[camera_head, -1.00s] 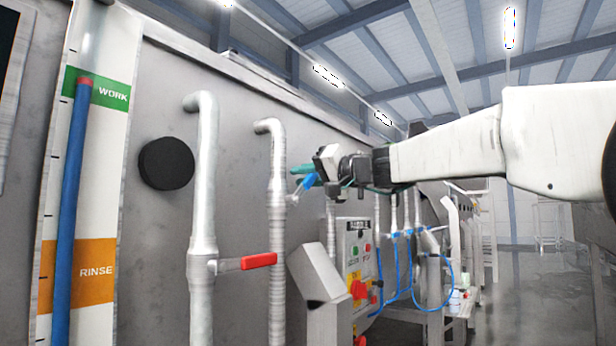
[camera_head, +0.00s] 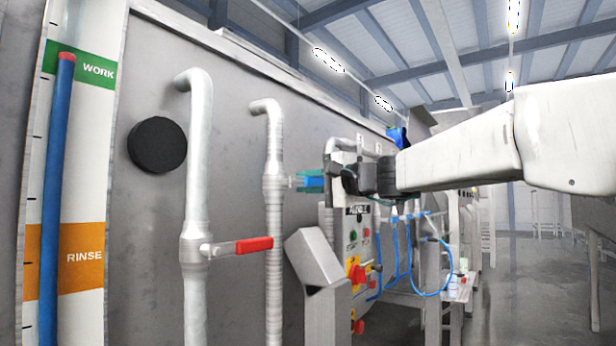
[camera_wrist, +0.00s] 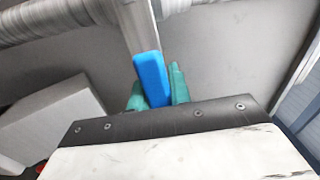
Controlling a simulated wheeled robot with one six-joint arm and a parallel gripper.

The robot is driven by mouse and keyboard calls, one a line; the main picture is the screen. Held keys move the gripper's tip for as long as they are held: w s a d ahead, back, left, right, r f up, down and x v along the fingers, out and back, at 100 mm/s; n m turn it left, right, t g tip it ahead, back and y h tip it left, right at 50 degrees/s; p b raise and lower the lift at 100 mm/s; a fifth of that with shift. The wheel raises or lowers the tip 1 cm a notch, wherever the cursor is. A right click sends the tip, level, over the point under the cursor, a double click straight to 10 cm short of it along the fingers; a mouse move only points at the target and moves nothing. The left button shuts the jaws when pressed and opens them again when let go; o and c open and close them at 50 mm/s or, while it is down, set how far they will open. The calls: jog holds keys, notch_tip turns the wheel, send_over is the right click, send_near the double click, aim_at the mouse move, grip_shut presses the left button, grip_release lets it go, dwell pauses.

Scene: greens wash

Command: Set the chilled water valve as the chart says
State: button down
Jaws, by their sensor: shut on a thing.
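My gripper (camera_head: 312,181) has teal fingers and is shut on a blue valve handle (camera_head: 308,182). The handle points right from the valve body (camera_head: 273,183) on the second pale pipe (camera_head: 274,230) and looks about level, across the upright pipe. In the wrist view the blue handle (camera_wrist: 152,78) lies between the teal fingers (camera_wrist: 158,92), which partly hide it. On the left is a gauge with a green WORK band (camera_head: 98,70) and an orange RINSE band (camera_head: 82,257). Its blue column (camera_head: 50,190) has a red top (camera_head: 67,57) inside the WORK band.
A red lever (camera_head: 254,245) points right from the first pipe (camera_head: 197,150). A round black knob (camera_head: 157,145) sits on the grey tank wall (camera_head: 140,240). A control panel (camera_head: 357,240) with coloured buttons and a grey angled box (camera_head: 315,260) stand below my arm. Open floor lies right.

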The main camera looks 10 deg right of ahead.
aim_at(319, 185)
jog(key=shift+f+m, duration=0.35)
jog(key=shift+m, duration=0.15)
jog(key=shift+f, duration=0.1)
jog(key=c, duration=1.3)
grip_release()
jog(key=v, duration=0.8)
